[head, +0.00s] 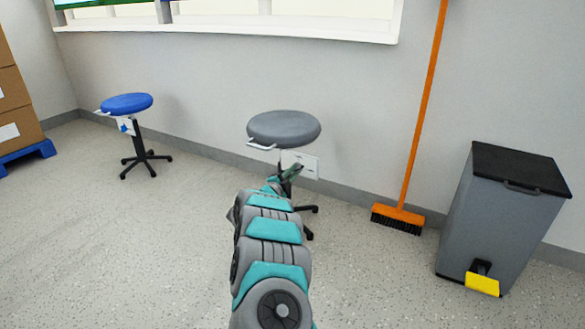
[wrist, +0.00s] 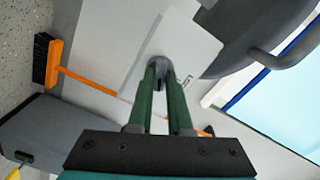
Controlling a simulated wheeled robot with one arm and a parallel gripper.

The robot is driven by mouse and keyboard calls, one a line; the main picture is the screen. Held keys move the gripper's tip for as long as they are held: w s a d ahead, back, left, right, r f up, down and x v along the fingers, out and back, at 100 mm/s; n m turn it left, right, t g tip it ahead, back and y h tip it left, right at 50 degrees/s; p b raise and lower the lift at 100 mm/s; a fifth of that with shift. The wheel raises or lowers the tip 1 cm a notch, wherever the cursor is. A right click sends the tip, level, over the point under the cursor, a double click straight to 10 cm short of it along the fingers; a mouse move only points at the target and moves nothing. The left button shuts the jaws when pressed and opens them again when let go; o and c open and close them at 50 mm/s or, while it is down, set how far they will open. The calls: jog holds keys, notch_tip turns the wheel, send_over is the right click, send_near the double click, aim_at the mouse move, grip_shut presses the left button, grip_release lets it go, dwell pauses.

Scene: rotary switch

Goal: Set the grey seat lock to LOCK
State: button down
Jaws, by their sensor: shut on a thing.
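The grey stool (head: 284,127) stands by the wall in the middle of the head view. Its round seat also shows at the upper right of the wrist view (wrist: 240,35). A pale plate (head: 307,162) is under the seat. It fills much of the upper middle of the wrist view (wrist: 195,48). The grey seat lock knob (wrist: 160,65) is on this plate. My gripper (wrist: 161,80) has its two green fingers closed around the knob. In the head view my gripper (head: 291,172) is just below the seat. The marks on the plate are too small to read.
A blue stool (head: 126,104) stands to the left. An orange broom (head: 407,180) leans on the wall to the right, beside a grey pedal bin (head: 504,210). Boxes (head: 12,100) on a blue pallet are at the far left. The floor between is clear.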

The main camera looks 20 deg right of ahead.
jog(key=n+p, duration=1)
jog(key=n, duration=0.2)
jog(key=shift+n, duration=0.3)
dwell(0.4)
jog(key=c, duration=0.8)
grip_release()
jog(key=shift+c, duration=0.2)
jog(key=shift+a, duration=0.1)
jog(key=v, duration=0.7)
jog(key=shift+s+a+b, duration=0.25)
jog(key=shift+s+b, duration=0.05)
jog(key=shift+b, duration=0.1)
